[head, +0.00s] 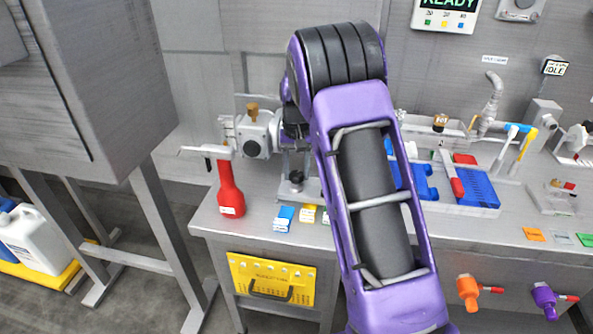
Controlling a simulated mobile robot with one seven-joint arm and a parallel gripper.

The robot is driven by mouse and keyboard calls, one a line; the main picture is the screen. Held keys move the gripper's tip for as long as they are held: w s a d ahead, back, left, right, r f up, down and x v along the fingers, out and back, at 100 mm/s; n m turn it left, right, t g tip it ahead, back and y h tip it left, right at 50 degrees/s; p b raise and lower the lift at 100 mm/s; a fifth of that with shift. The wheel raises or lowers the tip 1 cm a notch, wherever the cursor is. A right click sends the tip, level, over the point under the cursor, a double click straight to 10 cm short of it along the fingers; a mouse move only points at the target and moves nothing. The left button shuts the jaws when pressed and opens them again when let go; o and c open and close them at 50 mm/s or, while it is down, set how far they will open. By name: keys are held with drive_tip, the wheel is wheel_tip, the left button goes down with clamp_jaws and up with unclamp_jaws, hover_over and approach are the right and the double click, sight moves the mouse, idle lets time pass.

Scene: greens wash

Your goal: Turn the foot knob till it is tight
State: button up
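A black knob (296,177) sits on a grey metal foot (290,194) at the bench's left part, below a bracket. It is the likely foot knob; how tight it is does not show. My purple arm rises from the bottom and bends down behind its big elbow. The dark end of my gripper (294,132) shows above the knob, apart from it as seen here. Its fingers are small and partly hidden by my arm, so I cannot tell their opening. A silver device (258,136) with a round dial and brass top knob stands left of the gripper.
A red bottle (230,188) stands at the bench's left edge, below the device's spout. Blue trays (478,186) and pipework (490,105) are on the right. A grey cabinet (90,90) stands at left.

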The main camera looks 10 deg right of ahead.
sight(297, 174)
clamp_jaws()
drive_tip(key=shift+r+n+p, duration=0.15)
drive_tip(key=shift+n+p, duration=0.25)
drive_tip(key=shift+p, duration=0.1)
drive_tip(key=shift+n, duration=0.4)
drive_tip(key=o, duration=0.7)
unclamp_jaws()
wheel_tip(297, 174, up, 17)
drive_tip(key=p, duration=0.2)
drive_tip(key=shift+r+p, duration=0.1)
drive_tip(key=shift+p, duration=0.2)
